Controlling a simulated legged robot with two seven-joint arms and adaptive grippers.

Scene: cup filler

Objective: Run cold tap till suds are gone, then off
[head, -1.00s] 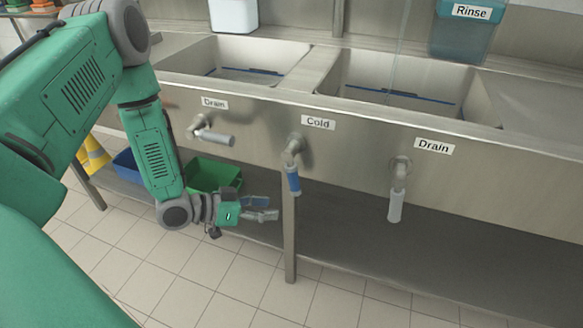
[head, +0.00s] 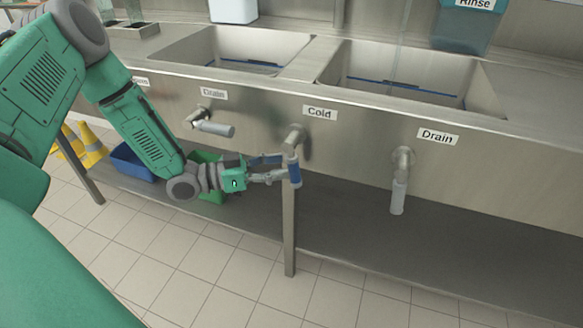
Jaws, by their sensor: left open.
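The cold tap (head: 294,173) has a blue-sleeved lever that hangs down under the "Cold" label (head: 320,112) on the sink front. My left gripper (head: 284,167) is open at the blue lever, with its fingers reaching to it from the left. I cannot tell whether they touch it. Two steel sink basins, the left one (head: 183,50) and the right one (head: 335,68), lie above. I see no suds or running water in the visible parts of them. My right gripper is not in view.
A drain lever (head: 217,129) sticks out left of the cold tap, and another drain lever (head: 398,196) hangs to its right. A table leg (head: 289,235) stands right below the tap. A green bin (head: 212,192) and a blue bin (head: 130,163) sit on the lower shelf.

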